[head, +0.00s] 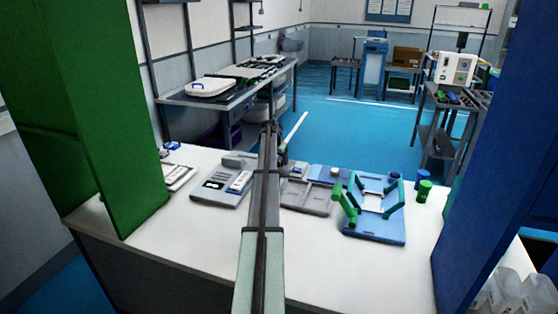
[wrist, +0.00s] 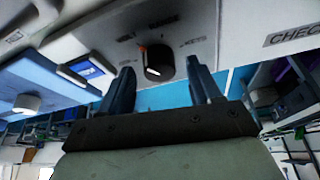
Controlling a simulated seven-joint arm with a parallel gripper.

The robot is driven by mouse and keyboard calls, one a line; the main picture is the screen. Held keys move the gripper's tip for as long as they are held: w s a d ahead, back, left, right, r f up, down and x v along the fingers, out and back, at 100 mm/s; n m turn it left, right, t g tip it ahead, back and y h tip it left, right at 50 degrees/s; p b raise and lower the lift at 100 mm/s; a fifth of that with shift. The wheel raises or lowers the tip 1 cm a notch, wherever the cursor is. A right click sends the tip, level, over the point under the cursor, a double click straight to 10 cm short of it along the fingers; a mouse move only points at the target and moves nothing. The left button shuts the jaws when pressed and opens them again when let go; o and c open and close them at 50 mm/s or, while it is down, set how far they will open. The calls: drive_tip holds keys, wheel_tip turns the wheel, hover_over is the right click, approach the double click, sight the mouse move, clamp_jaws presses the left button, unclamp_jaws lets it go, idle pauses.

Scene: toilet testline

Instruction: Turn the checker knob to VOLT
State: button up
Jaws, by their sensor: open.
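In the wrist view, the black checker knob (wrist: 157,66) sits on a light grey panel (wrist: 90,35). An orange mark shows at the knob's upper-left edge, on the side of the printed word VOLT (wrist: 126,33). My gripper (wrist: 160,65) is open, with one finger left and one right of the knob. Gaps show on both sides; I cannot tell whether either finger touches it. In the head view, my gripper (head: 272,138) is small at the arm's far end; the knob cannot be made out there.
A white table (head: 190,235) holds a grey device (head: 225,180), grey trays (head: 308,197) and a blue fixture (head: 375,228) with green clamps. A green panel (head: 85,100) stands left and a blue one (head: 495,150) right.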

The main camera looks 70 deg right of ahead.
drive_tip(key=s+v, duration=0.1)
drive_tip(key=v, duration=1.2)
drive_tip(key=shift+w+r, duration=0.3)
drive_tip(key=shift+w, duration=0.2)
drive_tip(key=shift+a, duration=0.1)
